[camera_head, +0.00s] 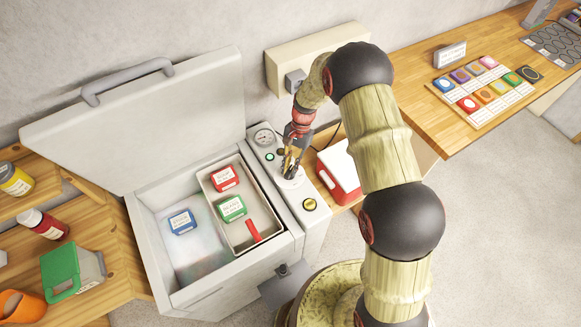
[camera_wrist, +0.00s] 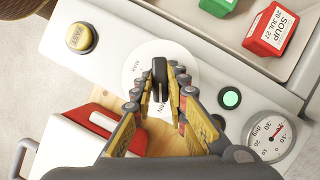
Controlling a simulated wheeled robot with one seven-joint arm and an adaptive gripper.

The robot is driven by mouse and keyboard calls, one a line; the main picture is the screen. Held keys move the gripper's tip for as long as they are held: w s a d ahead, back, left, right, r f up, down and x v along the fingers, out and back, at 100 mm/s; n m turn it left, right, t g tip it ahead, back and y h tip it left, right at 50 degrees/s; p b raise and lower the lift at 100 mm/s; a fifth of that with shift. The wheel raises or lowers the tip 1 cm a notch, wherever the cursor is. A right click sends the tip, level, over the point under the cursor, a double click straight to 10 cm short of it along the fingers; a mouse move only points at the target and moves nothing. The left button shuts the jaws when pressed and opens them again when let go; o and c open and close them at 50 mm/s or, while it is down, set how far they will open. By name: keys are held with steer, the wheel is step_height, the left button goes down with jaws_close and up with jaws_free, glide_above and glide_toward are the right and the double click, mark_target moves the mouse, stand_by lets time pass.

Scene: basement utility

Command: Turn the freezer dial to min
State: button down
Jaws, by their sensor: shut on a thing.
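The freezer dial is a black bar-shaped knob (camera_wrist: 160,72) on a white disc (camera_wrist: 180,52). In the wrist view MAX is printed at the disc's left, and lettering that reads as MIN is partly hidden at its lower side. The knob's bar lies nearly upright in that view, its lower end towards the MIN lettering; I cannot tell which end is the pointer. My gripper (camera_wrist: 160,82) is shut on the knob, one finger on each side. In the head view my gripper (camera_head: 289,172) reaches down to the white disc on the panel of the open freezer (camera_head: 140,222).
The panel also carries a yellow FAST button (camera_wrist: 80,38), a green light (camera_wrist: 231,98) and a round gauge (camera_wrist: 271,135). The freezer's basket (camera_head: 207,187) holds red and green boxes. A red-and-white cooler (camera_head: 338,169) stands close right of the panel.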

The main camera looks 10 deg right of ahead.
steer(key=c, duration=1.8)
jaws_free()
steer(key=shift+f, duration=0.15)
steer(key=shift+o, duration=0.2)
steer(key=v, duration=1.2)
